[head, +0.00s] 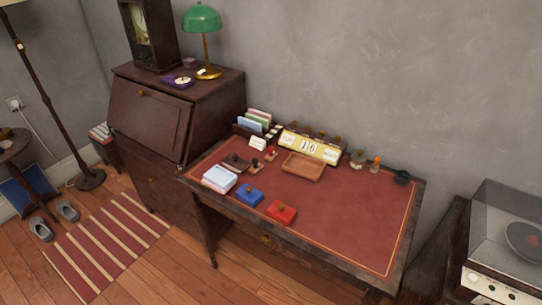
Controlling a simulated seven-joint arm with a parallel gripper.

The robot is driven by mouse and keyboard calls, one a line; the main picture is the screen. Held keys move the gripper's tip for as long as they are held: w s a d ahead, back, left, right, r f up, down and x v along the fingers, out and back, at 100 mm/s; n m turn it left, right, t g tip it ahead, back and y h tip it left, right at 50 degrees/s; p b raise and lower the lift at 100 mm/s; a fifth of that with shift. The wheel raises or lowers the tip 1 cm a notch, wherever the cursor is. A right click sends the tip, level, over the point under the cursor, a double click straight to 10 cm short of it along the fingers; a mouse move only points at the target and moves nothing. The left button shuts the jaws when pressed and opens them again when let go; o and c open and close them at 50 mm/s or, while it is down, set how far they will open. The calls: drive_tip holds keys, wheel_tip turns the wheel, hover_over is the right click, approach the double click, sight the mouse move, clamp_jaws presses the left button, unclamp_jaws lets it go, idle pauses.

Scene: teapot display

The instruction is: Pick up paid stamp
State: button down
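My gripper is not in view. On the red-topped desk (345,212) there are two small upright stamp-like things, one with a dark top (254,165) and one with a red top (270,154). They stand near the back left, in front of a small white card (258,143). No lettering on them is legible, so I cannot tell which is the paid stamp. A blue box (249,195) and a red box (281,212), perhaps ink pads, lie near the front edge.
A stack of white paper (219,179) lies at the left. A wooden tray (303,167) lies before a yellow calendar (310,147) reading 16. Small items, including a dark round one (402,177), stand at the back right.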

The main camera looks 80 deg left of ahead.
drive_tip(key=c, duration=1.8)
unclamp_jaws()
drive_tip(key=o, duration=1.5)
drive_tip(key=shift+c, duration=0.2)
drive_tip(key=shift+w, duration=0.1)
